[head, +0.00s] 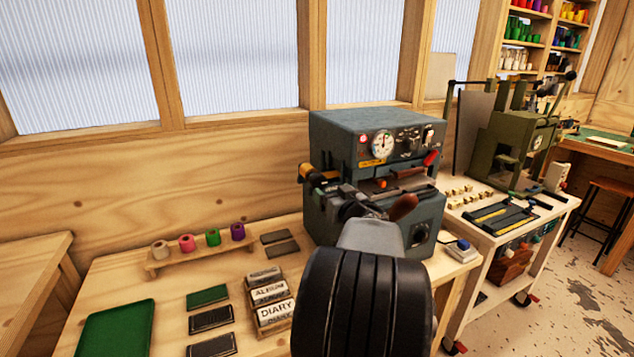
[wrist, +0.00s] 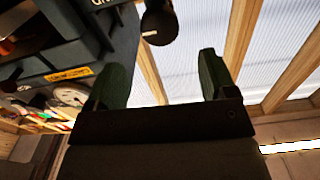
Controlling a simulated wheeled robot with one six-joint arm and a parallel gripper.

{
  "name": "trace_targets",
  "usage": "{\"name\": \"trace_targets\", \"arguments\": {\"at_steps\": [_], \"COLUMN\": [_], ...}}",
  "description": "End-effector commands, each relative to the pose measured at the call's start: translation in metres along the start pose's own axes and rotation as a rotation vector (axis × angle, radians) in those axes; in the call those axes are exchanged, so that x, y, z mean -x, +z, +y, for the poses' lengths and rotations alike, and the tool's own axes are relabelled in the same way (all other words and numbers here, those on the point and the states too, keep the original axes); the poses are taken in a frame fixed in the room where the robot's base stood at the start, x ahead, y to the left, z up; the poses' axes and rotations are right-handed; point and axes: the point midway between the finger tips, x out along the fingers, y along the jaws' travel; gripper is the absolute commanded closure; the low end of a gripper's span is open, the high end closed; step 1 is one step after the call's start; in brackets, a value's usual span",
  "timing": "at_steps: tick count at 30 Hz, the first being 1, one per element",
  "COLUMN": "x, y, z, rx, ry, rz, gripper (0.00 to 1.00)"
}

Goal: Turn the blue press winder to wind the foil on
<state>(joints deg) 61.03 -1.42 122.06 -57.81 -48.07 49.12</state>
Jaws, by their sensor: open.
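In the wrist view a dark round knob with a pale mark, which looks like the winder (wrist: 158,27), sticks out beside the press body (wrist: 75,35). My gripper (wrist: 161,75) is open and empty, its two green fingers apart. The knob lies beyond the fingertips, roughly in line with the gap, and appears clear of both. In the head view my arm hides part of the press front.
A brown-handled lever (head: 403,207) juts from the press front near my arm. Several foil rolls stand on a wooden rack (head: 200,258) at left. Type blocks (head: 272,300) and a green tray (head: 117,330) lie on the bench. A green press (head: 515,140) stands at right.

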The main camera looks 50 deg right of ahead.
Motion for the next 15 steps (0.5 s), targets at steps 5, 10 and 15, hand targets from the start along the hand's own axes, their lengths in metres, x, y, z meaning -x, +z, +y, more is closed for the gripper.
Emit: {"name": "trace_targets", "arguments": {"at_steps": [5, 10, 15], "x": [-0.037, -0.067, -0.088], "y": [0.000, 0.000, 0.000], "z": [-0.001, -0.001, -0.001], "rx": [-0.001, 0.000, 0.000], "ry": [-0.002, -0.001, 0.000], "rz": [-0.001, -0.001, -0.001], "gripper": [0.23, 0.23, 0.23]}}
